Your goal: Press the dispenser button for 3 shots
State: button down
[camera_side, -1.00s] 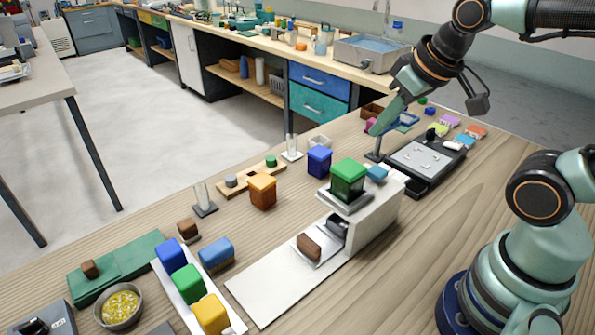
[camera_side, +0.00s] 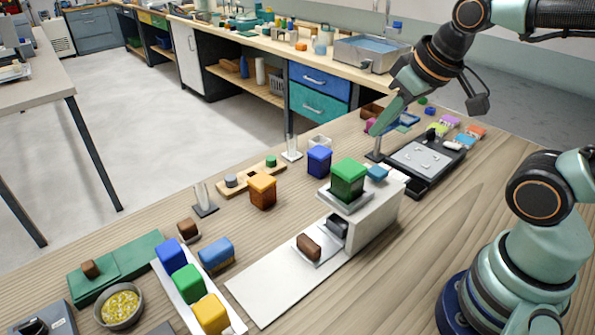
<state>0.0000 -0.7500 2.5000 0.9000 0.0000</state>
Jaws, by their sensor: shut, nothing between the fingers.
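The dispenser (camera_side: 372,222) is a white block with a green container (camera_side: 347,180) on its top. A blue button (camera_side: 376,173) sits on top of the block, just right of the container. A small brown block (camera_side: 308,247) lies on a pale pad in front of the dispenser's dark spout (camera_side: 338,224). My gripper (camera_side: 374,131) is shut and empty. It shows above the button in the picture, with a visible gap between them. Its exact height over the table is hard to tell.
A dark tray with a grey top (camera_side: 427,162) lies right of the dispenser. A blue container (camera_side: 319,161) and an orange one (camera_side: 263,190) stand to its left. A white rack (camera_side: 180,285) holds coloured blocks at the front left.

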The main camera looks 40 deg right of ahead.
notch_tip(320, 180, up, 2)
jog(key=n+g, duration=0.6)
jog(key=n, duration=1.2)
send_over(377, 171)
jog(key=shift+d+r, duration=0.1)
jog(key=shift+r, duration=0.1)
jog(key=shift+f, duration=0.1)
notch_tip(377, 171, down, 14)
jog(key=shift+r, duration=0.1)
